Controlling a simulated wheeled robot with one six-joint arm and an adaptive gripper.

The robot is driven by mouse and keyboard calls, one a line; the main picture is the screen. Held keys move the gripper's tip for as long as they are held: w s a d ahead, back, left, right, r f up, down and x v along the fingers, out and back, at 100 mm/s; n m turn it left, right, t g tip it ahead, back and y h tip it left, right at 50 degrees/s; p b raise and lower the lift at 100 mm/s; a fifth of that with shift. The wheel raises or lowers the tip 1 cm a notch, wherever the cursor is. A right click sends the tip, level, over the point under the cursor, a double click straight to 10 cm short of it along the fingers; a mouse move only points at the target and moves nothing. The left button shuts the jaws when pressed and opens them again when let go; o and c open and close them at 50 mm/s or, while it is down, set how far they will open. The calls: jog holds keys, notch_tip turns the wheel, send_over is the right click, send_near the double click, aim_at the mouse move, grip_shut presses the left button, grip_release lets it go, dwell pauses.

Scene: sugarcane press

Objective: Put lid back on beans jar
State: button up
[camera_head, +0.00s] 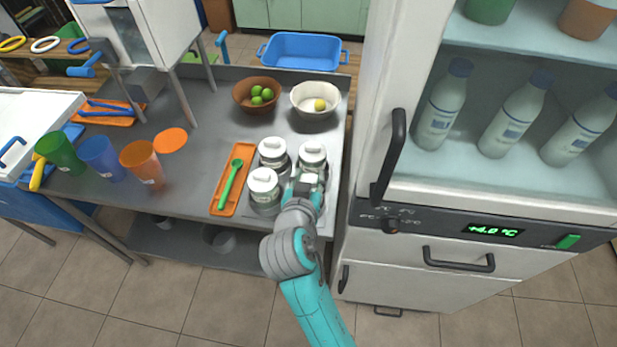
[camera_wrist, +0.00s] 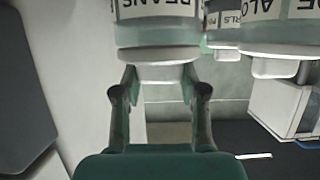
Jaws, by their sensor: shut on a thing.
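The beans jar (camera_wrist: 158,30) shows at the top of the wrist view, which is upside down. Its label reads BEANS and its wall is pale green. Its white lid (camera_wrist: 158,54) sits against the jar mouth with no clear gap. My gripper (camera_wrist: 160,88) is shut on the lid's knob, one finger on each side. In the head view my gripper (camera_head: 304,186) is over the front right of the jar group and hides most of the beans jar.
Other lidded jars stand close by: back left (camera_head: 273,150), back right (camera_head: 312,154) and front left (camera_head: 264,185). An orange tray (camera_head: 217,206) with a green spoon (camera_head: 231,183) lies left of them. The fridge (camera_head: 367,165) stands close on the right.

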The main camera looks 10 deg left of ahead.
dwell(0.4)
jog(key=o, duration=0.9)
jog(key=o, duration=0.5)
jog(key=shift+r, duration=3.45)
jog(key=shift+c, duration=0.3)
grip_shut()
